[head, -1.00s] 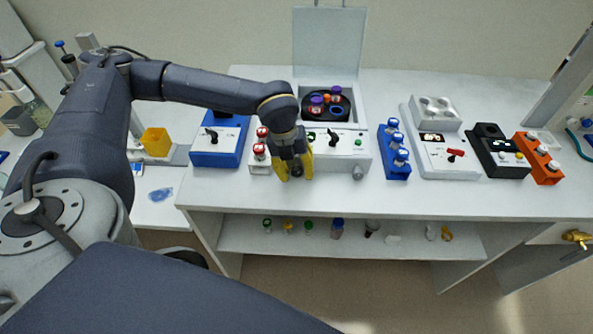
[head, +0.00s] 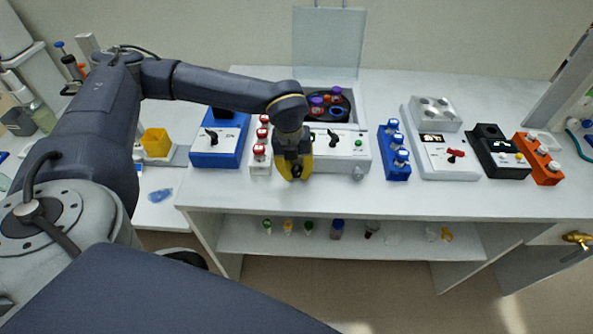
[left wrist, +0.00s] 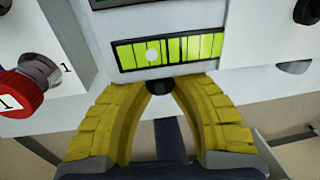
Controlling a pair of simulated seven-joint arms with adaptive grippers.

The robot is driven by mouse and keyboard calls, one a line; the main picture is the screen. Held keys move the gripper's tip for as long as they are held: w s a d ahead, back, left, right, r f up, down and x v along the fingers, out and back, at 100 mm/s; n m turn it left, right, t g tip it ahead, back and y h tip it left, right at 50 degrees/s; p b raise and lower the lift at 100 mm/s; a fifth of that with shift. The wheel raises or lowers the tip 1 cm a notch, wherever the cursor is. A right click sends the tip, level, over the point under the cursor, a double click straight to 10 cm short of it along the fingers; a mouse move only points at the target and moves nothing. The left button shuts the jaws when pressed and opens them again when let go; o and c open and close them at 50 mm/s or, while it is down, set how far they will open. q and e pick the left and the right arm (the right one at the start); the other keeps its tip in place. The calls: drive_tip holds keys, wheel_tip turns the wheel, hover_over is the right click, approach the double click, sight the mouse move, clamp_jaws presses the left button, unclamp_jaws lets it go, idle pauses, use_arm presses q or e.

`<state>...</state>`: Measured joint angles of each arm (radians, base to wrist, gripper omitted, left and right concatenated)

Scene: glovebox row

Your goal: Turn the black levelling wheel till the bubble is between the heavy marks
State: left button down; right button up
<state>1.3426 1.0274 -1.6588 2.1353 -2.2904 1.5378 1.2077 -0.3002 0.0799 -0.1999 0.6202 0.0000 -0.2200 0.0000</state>
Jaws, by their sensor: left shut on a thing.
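The black levelling wheel (left wrist: 160,86) sits just below the level window on the front of a white instrument (head: 346,148). My left gripper (head: 293,172) is at the instrument's front edge with its yellow fingers shut on the wheel. In the left wrist view the fingertips (left wrist: 160,88) close on it from both sides and hide part of it. The level vial (left wrist: 190,49) is bright green with dark upright marks. Its pale round bubble (left wrist: 152,55) lies left of the vial's middle. My right gripper is not in view.
A rack of red-capped vials (head: 260,155) stands close left of the gripper; one red cap (left wrist: 20,92) shows in the left wrist view. A blue box (head: 215,145) is farther left. A blue vial rack (head: 395,165) stands to the right. The instrument's lid is up.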

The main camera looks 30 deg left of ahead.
use_arm(q)
drive_tip(key=shift+s+d+f+g+y, duration=0.15)
drive_tip(key=shift+g+y, duration=0.25)
drive_tip(key=shift+y, duration=0.2)
drive_tip(key=shift+s+d+g+y, duration=0.15)
drive_tip(key=shift+g+y, duration=0.25)
drive_tip(key=shift+y, duration=0.2)
drive_tip(key=shift+g+y, duration=0.7)
drive_tip(key=shift+y, duration=0.6)
drive_tip(key=shift+f, duration=0.1)
drive_tip(key=c, duration=1.1)
unclamp_jaws()
drive_tip(key=shift+w+a, duration=0.1)
drive_tip(key=shift+w, duration=0.05)
drive_tip(key=shift+w+r, duration=0.1)
drive_tip(key=shift+r, duration=0.3)
drive_tip(key=v, duration=1.1)
drive_tip(key=shift+d, duration=0.35)
